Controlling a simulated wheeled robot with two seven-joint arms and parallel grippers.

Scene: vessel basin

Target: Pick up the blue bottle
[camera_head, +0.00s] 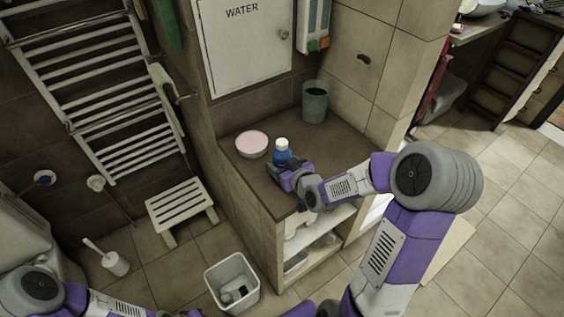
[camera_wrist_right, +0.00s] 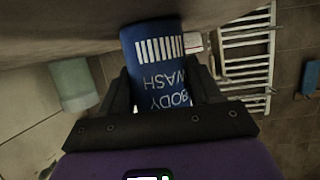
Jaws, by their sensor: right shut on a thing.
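The blue bottle (camera_head: 282,150) with a white cap stands upright on the brown counter (camera_head: 330,142), near its front left part. My right gripper (camera_head: 284,168) reaches it from the front right and covers its lower part in the head view. In the right wrist view the blue bottle (camera_wrist_right: 155,62) shows white "BODY WASH" lettering. The two dark fingers of my right gripper (camera_wrist_right: 160,95) are closed on its sides. My left arm shows at the lower left of the head view, but its gripper is not clearly seen.
A pinkish bowl (camera_head: 252,143) stands left of the bottle, and a grey-green cup (camera_head: 315,102) stands behind it near the wall. A white stool (camera_head: 180,206) and a waste bin (camera_head: 232,282) stand on the floor. A towel rack (camera_head: 95,85) is on the left wall.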

